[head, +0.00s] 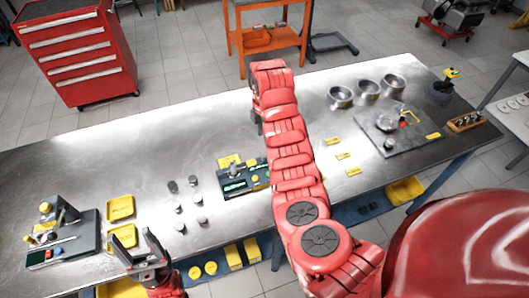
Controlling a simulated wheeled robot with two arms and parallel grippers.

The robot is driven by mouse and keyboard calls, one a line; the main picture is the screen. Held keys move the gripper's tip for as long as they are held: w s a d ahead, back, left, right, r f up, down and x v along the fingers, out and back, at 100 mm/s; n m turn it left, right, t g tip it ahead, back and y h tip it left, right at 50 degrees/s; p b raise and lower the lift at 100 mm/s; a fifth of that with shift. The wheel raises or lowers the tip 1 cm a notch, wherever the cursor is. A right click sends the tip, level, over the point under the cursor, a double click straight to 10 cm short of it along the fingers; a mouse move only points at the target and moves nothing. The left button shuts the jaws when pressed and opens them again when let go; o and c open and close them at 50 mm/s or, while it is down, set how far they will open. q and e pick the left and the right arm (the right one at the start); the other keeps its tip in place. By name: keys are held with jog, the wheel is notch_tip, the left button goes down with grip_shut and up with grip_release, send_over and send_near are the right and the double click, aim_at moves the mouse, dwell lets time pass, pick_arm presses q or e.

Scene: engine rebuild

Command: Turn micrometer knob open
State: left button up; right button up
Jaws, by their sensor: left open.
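I cannot tell for sure which item is the micrometer. A dark stand (62,240) at the left end of the metal bench carries yellow knobs and a slanted rod.
Yellow trays (122,208) lie right of the stand, then several small metal cylinders. A device with green displays (235,185) sits mid-bench, partly beside my right arm. Several metal rings (368,88) stand at the back right. The bench's left back is clear.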

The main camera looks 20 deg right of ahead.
aim_at(264, 154)
notch_tip(264, 154, down, 4)
jog(key=shift+r+b, duration=0.15)
jog(key=shift+b, duration=0.7)
notch_tip(264, 154, down, 4)
jog(key=shift+r+p, duration=0.2)
jog(key=shift+p, duration=0.8)
jog(key=shift+f, duration=0.8)
grip_shut()
